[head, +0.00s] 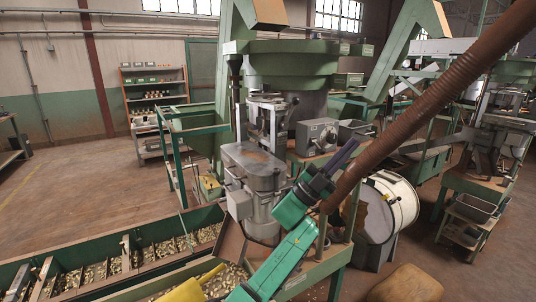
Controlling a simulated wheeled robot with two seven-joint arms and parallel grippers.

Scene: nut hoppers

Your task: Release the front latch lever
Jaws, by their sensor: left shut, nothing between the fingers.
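A grey metal machine housing (254,162) with a brownish top stands in the middle of the head view, with a cylindrical body below it. I cannot pick out the front latch lever for certain; it may be hidden behind my arm or too small to tell. My left gripper (347,151) has dark fingers that are shut and empty, pointing up and right. It appears to the right of the housing, in front of the green stand. My green forearm covers part of the machine's lower right side. My right gripper is not in view.
A long green trough (138,262) with nuts in compartments runs along the lower left. A brown ribbed hose (440,85) slants across the upper right, close to my gripper. A white drum (394,203) stands to the right. Open floor lies at the left.

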